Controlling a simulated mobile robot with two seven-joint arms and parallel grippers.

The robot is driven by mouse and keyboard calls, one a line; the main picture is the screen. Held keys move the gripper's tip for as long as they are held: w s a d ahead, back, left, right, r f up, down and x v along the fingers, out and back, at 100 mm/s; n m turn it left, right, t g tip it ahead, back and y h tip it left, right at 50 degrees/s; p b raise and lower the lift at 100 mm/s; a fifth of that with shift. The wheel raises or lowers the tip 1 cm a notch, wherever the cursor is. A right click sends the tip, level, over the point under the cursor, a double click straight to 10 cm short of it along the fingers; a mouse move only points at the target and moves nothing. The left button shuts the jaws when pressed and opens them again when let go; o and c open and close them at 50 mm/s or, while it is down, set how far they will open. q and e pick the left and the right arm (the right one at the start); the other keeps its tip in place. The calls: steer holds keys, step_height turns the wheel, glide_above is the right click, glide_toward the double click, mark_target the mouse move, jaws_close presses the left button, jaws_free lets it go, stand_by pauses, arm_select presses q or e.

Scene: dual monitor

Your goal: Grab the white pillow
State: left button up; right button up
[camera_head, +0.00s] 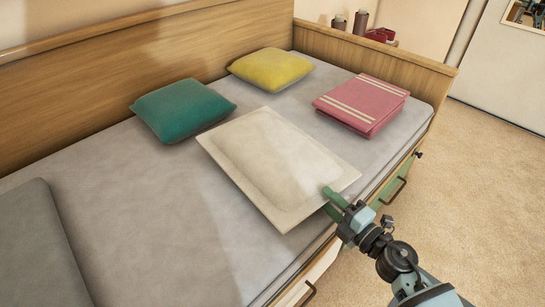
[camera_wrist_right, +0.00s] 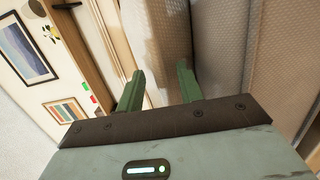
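The white pillow (camera_head: 275,165) lies flat on the grey mattress, with its near edge towards the bed's front. My right gripper (camera_head: 334,204) is at the pillow's near right edge, its fingertips overlapping that edge in the head view. In the right wrist view the two green fingers (camera_wrist_right: 158,88) stand apart, so the gripper is open. Pale fabric is close by the right finger there; I cannot tell whether a finger touches the pillow. My left gripper is not in view.
A teal pillow (camera_head: 183,109) and a yellow pillow (camera_head: 270,69) lie behind the white one. A folded pink blanket (camera_head: 361,104) lies to its right. The wooden bed (camera_head: 110,70) has a backrest and drawers with dark handles (camera_head: 394,190). Carpet (camera_head: 480,200) is clear at right.

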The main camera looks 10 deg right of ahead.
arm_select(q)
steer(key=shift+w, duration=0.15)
arm_select(e)
steer(key=shift+c, duration=0.5)
jaws_close()
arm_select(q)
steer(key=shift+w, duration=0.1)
arm_select(e)
steer(key=shift+w+r, duration=0.1)
